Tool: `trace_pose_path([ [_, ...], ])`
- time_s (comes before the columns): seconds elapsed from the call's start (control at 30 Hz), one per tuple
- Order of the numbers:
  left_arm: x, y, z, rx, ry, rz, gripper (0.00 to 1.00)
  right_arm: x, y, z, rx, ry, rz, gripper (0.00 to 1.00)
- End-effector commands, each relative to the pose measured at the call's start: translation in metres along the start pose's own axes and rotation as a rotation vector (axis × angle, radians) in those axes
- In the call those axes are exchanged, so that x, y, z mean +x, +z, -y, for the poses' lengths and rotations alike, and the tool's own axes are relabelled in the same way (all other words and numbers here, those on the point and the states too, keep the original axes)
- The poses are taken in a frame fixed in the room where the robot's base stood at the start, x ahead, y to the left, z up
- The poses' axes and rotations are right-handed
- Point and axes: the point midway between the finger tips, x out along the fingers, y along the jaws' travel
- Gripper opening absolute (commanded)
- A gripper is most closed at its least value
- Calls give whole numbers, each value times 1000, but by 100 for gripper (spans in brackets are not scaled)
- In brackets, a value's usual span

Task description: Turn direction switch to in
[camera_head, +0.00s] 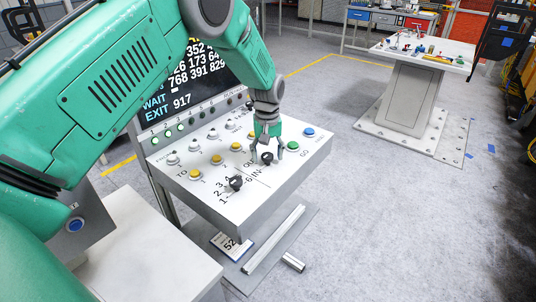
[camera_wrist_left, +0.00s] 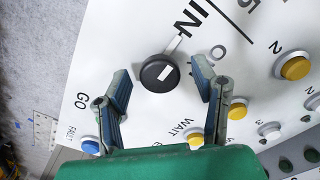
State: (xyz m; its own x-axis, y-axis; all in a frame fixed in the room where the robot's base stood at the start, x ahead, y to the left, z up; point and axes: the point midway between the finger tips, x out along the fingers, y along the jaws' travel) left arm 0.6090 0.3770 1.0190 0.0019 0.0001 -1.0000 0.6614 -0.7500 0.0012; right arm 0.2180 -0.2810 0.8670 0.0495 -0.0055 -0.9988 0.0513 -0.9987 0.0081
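The direction switch (camera_head: 267,159) is a black round knob on the sloped white control panel (camera_head: 215,190), by the printed words OUT and IN. In the left wrist view the knob (camera_wrist_left: 158,74) shows a white mark on its face, and a thin pale bar runs from its edge toward the word IN. My left gripper (camera_head: 268,155) is over the switch, fingers pointing down at the panel. In the left wrist view its blue-grey fingers (camera_wrist_left: 160,80) are spread on either side of the knob, with gaps visible, so it is open and empty. My right gripper is not in view.
A second black knob (camera_head: 235,183) stands near numbers at the panel's front left. Yellow buttons (camera_head: 217,160), a green button (camera_head: 293,146) and a blue button (camera_head: 309,132) surround the switch. A display (camera_head: 185,85) stands behind. Another console (camera_head: 415,85) is at the back right, with open floor between.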

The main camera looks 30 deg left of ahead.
Motion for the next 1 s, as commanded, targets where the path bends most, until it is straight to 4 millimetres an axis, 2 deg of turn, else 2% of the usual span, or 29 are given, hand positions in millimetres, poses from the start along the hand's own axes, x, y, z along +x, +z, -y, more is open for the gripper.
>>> trace_pose_path([
  [0.17,-8,0,0,1,0,0,53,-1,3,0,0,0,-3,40],
  [0.27,-24,0,-1,1,2,-2,53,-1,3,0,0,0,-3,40],
  [0.5,-75,-1,0,0,2,-2,53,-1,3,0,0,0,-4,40],
  [0.7,-107,-2,0,0,1,-1,53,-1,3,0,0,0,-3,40],
  [1.0,-119,-1,0,0,0,1,53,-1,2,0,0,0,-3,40],
])
